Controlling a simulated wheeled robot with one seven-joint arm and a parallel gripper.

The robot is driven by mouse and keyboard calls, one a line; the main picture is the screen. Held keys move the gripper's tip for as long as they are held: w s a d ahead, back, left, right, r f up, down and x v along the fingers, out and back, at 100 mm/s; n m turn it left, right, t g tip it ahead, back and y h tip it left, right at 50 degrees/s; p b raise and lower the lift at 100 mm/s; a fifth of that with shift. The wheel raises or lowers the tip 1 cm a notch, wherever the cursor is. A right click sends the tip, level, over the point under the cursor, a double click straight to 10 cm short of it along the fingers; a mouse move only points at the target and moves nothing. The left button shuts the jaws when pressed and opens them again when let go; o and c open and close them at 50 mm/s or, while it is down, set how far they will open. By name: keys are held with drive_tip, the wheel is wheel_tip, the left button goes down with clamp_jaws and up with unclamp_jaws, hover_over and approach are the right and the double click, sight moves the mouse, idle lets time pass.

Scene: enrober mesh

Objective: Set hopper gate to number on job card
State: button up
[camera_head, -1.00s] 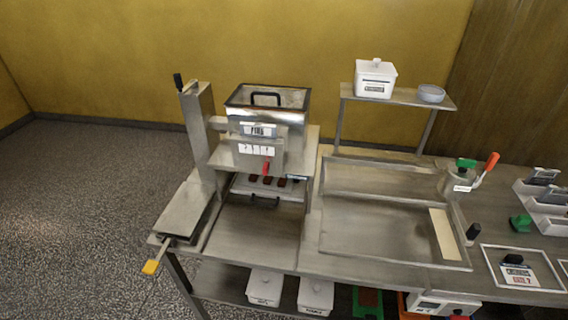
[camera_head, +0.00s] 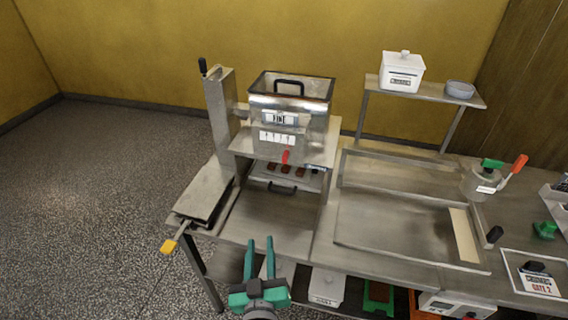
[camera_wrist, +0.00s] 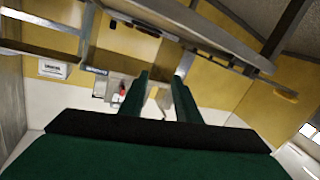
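The steel hopper (camera_head: 291,105) stands on the machine at the left of the bench, with a label that seems to read "FINE". Below it is a white gate scale (camera_head: 277,138) with several marks too small to read. A red gate pointer (camera_head: 285,157) hangs just under the scale, near its right part. The job card (camera_head: 540,283) lies in a frame at the bench's right front and seems to read "GATE 2". My gripper (camera_head: 260,258) is open and empty in front of the bench, well short of the hopper. Its green fingers (camera_wrist: 154,95) are apart in the wrist view.
A steel tray (camera_head: 400,230) fills the middle of the bench. A pot with a red-orange handle (camera_head: 515,167) stands at the right. A yellow-ended lever (camera_head: 168,246) sticks out at front left. A raised shelf (camera_head: 420,92) holds a lidded white box and a bowl.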

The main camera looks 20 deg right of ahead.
sight(284, 160)
drive_tip(key=w+d+r+m+g+h, duration=0.1)
drive_tip(key=w+d+r+m+h, duration=0.2)
drive_tip(key=r, duration=0.4)
drive_tip(key=w+d+r+m+g+h, duration=0.1)
drive_tip(key=w+d+r+m+h, duration=0.1)
drive_tip(key=w+r+m, duration=0.3)
drive_tip(key=shift+n, duration=0.9)
drive_tip(key=x, duration=0.3)
drive_tip(key=r+x, duration=0.1)
drive_tip(key=x, duration=0.2)
drive_tip(key=d+x, duration=0.1)
drive_tip(key=x, duration=0.2)
drive_tip(key=shift+d+r, duration=0.15)
drive_tip(key=shift+r, duration=0.2)
drive_tip(key=shift+c, duration=0.6)
clamp_jaws()
